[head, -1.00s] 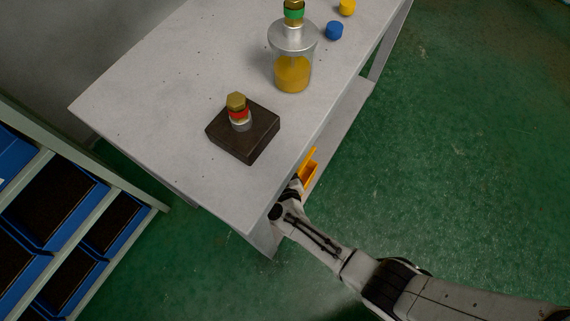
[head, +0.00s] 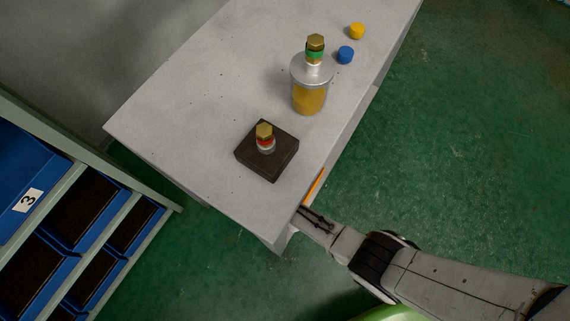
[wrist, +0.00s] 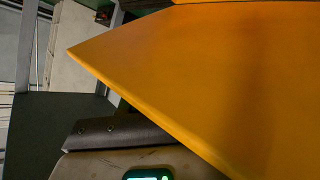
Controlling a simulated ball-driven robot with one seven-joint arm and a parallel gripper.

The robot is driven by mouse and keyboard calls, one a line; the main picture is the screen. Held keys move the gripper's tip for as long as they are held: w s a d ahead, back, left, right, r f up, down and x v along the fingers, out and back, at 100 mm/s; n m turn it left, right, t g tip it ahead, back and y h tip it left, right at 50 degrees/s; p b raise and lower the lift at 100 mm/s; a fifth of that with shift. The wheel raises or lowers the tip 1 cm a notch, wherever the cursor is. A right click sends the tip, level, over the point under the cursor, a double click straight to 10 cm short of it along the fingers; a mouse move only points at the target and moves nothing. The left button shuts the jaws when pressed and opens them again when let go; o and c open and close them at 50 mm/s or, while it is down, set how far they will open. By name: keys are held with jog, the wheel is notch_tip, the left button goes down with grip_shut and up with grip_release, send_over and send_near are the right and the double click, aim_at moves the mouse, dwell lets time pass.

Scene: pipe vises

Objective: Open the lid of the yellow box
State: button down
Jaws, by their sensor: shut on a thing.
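The yellow box (head: 314,186) shows in the head view only as a thin yellow-orange strip beside the table's right edge; the tabletop hides the rest. In the wrist view a large flat yellow panel (wrist: 210,75), apparently its lid, fills the right and middle, very close and slanting. My gripper (wrist: 125,132) shows in part at the bottom of the wrist view, against the panel's lower edge. It is shut on the lid, but the panel hides the fingertips. How far the lid is open cannot be told.
The grey table (head: 200,110) carries a dark block with a red-banded fitting (head: 266,150), a jar with yellow contents (head: 310,95), a blue cap (head: 345,55) and a yellow cap (head: 357,31). A rack of blue bins (head: 75,225) stands left. Green floor is clear at right.

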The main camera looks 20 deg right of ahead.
jog(key=c, duration=1)
grip_release()
jog(key=shift+o, duration=0.2)
jog(key=shift+f, duration=0.1)
